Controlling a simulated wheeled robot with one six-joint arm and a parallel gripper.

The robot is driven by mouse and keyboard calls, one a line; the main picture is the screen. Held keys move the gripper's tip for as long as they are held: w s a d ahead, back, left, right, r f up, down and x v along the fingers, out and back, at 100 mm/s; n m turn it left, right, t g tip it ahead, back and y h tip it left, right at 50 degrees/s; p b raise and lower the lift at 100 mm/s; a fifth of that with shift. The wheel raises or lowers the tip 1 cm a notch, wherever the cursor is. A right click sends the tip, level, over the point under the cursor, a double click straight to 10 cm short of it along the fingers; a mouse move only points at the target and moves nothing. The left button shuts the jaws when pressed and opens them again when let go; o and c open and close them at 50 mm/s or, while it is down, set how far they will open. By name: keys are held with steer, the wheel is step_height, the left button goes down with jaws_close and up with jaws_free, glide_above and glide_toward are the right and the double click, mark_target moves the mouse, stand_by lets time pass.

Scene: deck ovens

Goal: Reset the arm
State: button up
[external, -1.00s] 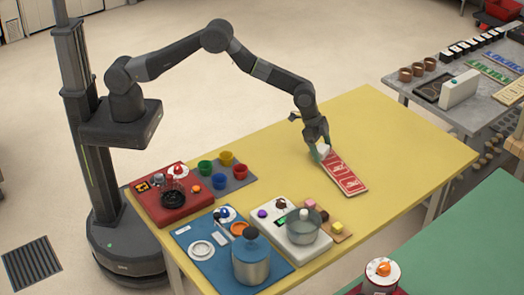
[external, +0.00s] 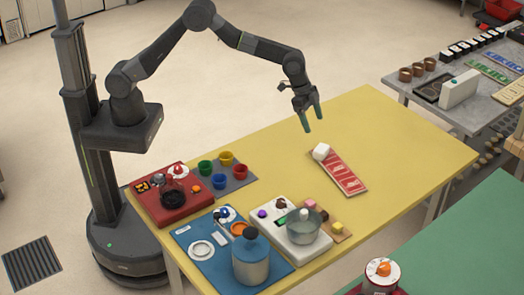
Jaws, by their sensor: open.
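My gripper (external: 313,119) hangs above the yellow table (external: 400,140), fingers pointing down and apart, with nothing between them. My arm arches from the column at the left over the table's back edge.
On the table's near left are a red station (external: 172,208), a blue mat with a lidded pot (external: 251,262), a white station with a glass pot (external: 303,229) and several coloured cups (external: 226,158). The table's right side is clear. A grey table (external: 455,110) stands at the right.

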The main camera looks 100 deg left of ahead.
mark_target(322, 148)
stand_by(0.4)
steer(key=p+x, duration=0.2)
steer(key=x, duration=1)
steer(key=shift+f, duration=0.15)
steer(key=shift+r, duration=0.25)
